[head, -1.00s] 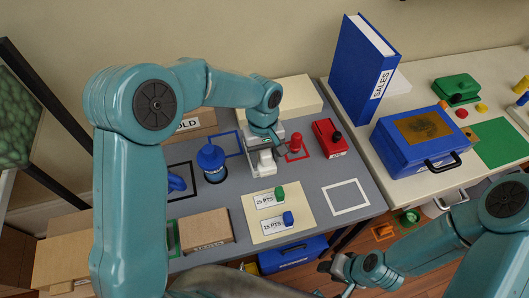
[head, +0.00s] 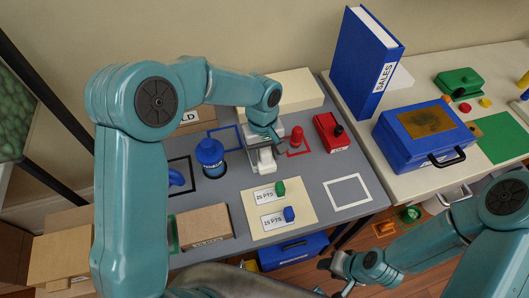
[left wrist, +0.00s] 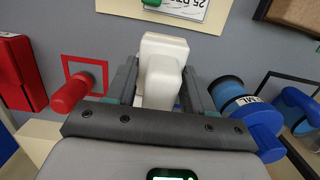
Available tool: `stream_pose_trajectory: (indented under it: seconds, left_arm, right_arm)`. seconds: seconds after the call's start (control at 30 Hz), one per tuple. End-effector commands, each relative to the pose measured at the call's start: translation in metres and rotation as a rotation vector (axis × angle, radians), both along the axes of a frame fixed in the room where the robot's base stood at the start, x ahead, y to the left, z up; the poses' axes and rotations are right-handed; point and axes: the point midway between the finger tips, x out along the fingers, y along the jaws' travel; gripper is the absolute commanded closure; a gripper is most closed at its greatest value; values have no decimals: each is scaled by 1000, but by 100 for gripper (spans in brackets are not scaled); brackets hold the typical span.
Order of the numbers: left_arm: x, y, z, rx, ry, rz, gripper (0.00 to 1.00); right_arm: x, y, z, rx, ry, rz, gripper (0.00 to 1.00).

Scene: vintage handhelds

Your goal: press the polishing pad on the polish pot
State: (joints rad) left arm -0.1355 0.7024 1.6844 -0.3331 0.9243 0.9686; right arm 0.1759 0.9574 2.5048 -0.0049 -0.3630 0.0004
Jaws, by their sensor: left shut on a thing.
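My left gripper (head: 262,146) is shut on a white block-shaped pad (head: 265,160), which I take as the polishing pad. In the left wrist view the pad (left wrist: 162,75) stands between the two fingers. A blue round pot with a printed label (head: 210,155), seemingly the polish pot, stands left of the pad, apart from it. In the left wrist view this pot (left wrist: 250,120) is at the right. I cannot tell whether the pad touches the table. My right gripper (head: 343,272) is low at the right, away from the table; its jaws are unclear.
A red-handled piece (head: 297,136) and a red box (head: 331,132) stand close right of the pad. A blue-handled piece (head: 176,177) is left of the pot. A points card (head: 278,222) lies in front. The white square outline (head: 347,192) is empty.

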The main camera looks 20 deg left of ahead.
Motion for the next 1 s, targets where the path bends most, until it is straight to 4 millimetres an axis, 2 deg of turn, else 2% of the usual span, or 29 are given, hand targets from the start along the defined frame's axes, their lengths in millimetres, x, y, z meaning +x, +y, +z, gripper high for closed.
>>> stream_pose_trajectory:
  seconds: [1.0]
  left_arm:
    - [0,0,-13,0,0,0,78]
  right_arm:
    - [0,0,-11,0,0,0,57]
